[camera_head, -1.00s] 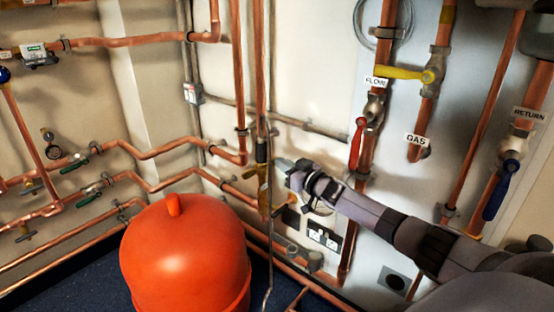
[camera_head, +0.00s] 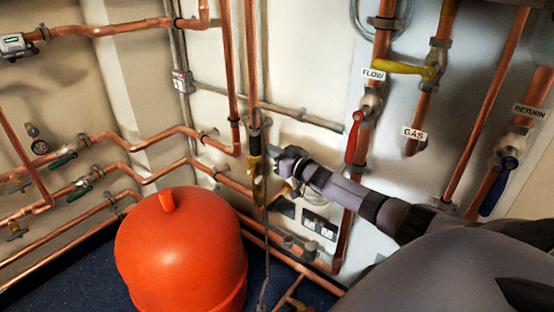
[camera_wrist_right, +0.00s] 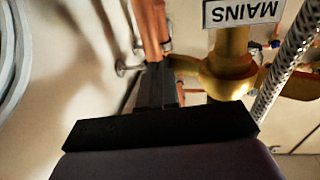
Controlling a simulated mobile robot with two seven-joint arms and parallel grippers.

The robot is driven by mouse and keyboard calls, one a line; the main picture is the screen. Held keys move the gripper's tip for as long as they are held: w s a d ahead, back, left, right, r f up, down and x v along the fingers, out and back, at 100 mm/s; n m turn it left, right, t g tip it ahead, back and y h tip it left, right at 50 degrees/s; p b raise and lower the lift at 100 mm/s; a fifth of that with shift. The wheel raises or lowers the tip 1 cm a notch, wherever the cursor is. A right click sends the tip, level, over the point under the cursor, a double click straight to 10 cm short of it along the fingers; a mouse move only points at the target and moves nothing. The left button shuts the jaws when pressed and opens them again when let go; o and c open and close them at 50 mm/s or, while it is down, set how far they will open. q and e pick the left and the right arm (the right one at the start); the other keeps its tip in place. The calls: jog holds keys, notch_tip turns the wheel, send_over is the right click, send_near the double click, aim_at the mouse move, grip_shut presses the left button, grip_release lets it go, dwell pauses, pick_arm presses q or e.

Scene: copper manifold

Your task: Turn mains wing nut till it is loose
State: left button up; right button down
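The brass mains valve (camera_head: 257,168) sits on a vertical pipe near the middle of the head view. In the right wrist view its rounded brass body (camera_wrist_right: 228,75) shows below an upside-down MAINS label (camera_wrist_right: 240,12). My left gripper is out of view.
A braided hose (camera_wrist_right: 290,55) runs close right of the valve in the right wrist view. An orange vessel (camera_head: 180,250) stands below left. Copper pipes cover the walls. The red flow lever (camera_head: 353,142), yellow gas lever (camera_head: 398,67) and blue return lever (camera_head: 498,190) are to the right.

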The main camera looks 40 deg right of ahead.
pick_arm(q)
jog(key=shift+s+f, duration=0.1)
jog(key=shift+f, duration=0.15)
pick_arm(e)
jog(key=shift+r, duration=0.1)
pick_arm(q)
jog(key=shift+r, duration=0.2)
jog(key=p, duration=0.1)
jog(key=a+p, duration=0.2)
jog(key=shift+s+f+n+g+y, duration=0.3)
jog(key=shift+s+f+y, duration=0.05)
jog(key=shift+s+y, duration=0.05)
pick_arm(e)
jog(key=s, duration=0.7)
jog(key=shift+d, duration=0.15)
jog(key=shift+s, duration=0.1)
